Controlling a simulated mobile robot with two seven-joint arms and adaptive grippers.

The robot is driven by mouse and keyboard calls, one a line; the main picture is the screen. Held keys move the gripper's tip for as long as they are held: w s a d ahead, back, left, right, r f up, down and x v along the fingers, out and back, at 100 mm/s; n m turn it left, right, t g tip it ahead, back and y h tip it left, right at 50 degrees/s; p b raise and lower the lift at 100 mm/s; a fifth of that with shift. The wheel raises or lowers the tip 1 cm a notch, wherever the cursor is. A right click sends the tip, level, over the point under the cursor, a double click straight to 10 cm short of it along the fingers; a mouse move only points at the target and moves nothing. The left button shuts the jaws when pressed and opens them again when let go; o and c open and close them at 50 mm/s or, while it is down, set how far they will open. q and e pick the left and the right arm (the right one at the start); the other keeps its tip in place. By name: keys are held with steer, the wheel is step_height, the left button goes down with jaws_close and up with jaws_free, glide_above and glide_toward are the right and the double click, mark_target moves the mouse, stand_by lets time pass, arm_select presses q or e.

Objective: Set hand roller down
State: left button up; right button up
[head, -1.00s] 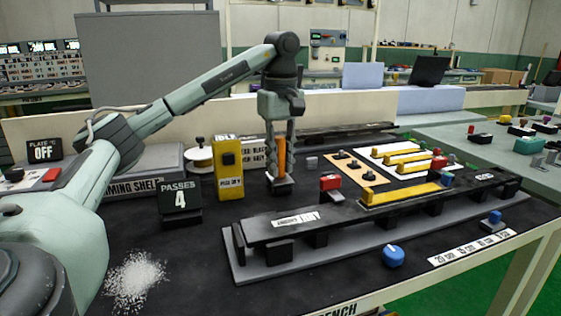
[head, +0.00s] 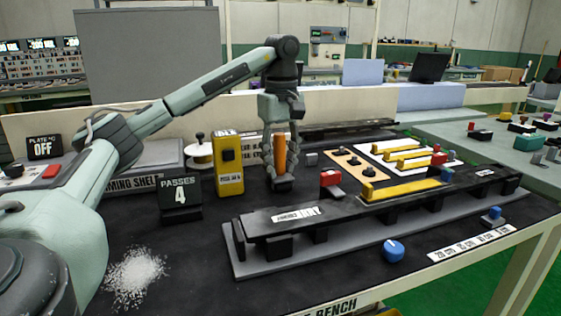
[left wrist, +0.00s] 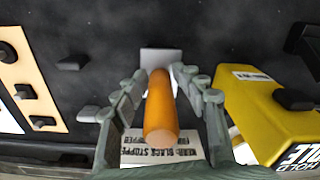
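The hand roller, with an orange handle (head: 279,152) and a grey head (head: 283,184), stands upright on the dark bench top (head: 340,215). My left gripper (head: 282,155) is around the handle from above. In the left wrist view the orange handle (left wrist: 161,110) lies between the two fingers (left wrist: 160,92), with a gap showing on both sides, so the gripper is open. The grey head (left wrist: 160,60) shows beyond the handle. My right gripper is not in view.
A yellow box (head: 229,167) stands close left of the roller, beside a "PASSES 4" sign (head: 181,199). A long black strip fixture (head: 370,208) lies in front, with a blue knob (head: 394,250) near it. White granules (head: 136,275) lie at front left.

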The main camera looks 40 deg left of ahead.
mark_target(281, 134)
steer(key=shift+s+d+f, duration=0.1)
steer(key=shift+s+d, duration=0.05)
arm_select(q)
steer(key=shift+r, duration=1.15)
step_height(281, 134, up, 10)
steer(key=shift+r, duration=0.6)
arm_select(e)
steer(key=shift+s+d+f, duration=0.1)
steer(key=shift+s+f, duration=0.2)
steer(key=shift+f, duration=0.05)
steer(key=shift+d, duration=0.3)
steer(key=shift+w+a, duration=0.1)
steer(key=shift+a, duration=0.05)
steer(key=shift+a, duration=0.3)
